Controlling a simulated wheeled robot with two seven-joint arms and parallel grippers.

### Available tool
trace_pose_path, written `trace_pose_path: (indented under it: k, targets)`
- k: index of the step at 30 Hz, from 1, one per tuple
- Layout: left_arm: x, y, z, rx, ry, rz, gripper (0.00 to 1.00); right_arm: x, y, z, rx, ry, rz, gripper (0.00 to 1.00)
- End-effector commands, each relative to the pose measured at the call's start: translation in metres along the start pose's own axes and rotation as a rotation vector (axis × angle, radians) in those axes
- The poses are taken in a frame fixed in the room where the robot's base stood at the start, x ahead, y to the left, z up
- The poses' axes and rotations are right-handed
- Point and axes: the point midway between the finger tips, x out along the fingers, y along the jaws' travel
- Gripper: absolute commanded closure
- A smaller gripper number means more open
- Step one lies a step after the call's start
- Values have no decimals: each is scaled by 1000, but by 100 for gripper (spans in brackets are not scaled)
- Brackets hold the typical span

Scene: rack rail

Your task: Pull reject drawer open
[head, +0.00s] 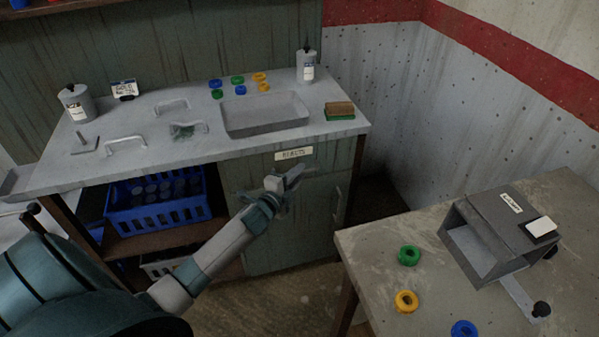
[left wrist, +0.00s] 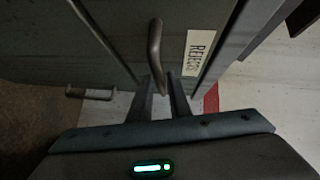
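The reject drawer (head: 318,157) is a greenish-grey front under the bench top, with a white REJECTS label (head: 293,154); it looks shut. The label also shows in the left wrist view (left wrist: 198,53). A grey bar handle (left wrist: 155,50) sticks out beside the label. My left gripper (head: 286,178) is in front of the drawer, just below the label. In the left wrist view its two fingers (left wrist: 161,88) are apart, with the end of the handle showing between them. Contact with the handle cannot be told. In the head view the gripper hides most of the handle. My right gripper is not in view.
A cupboard door with its own handle (head: 338,206) is below the drawer. A blue crate (head: 157,215) sits on the shelf to the left. A table (head: 375,262) with coloured rings and a grey box (head: 497,235) stands at right. Floor shows between bench and table.

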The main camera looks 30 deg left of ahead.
Motion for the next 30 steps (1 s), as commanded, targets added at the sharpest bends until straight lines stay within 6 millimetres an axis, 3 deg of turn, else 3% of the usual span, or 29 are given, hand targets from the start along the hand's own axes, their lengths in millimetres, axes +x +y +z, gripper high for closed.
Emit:
trace_pose_path:
  k: [14, 17, 30]
  targets:
    - [11, 0, 0, 0, 0, 0, 83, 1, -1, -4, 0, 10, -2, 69]
    - [11, 0, 0, 0, 0, 0, 100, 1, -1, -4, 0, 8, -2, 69]
    - [7, 1, -4, -1, 0, 2, 100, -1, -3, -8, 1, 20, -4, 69]
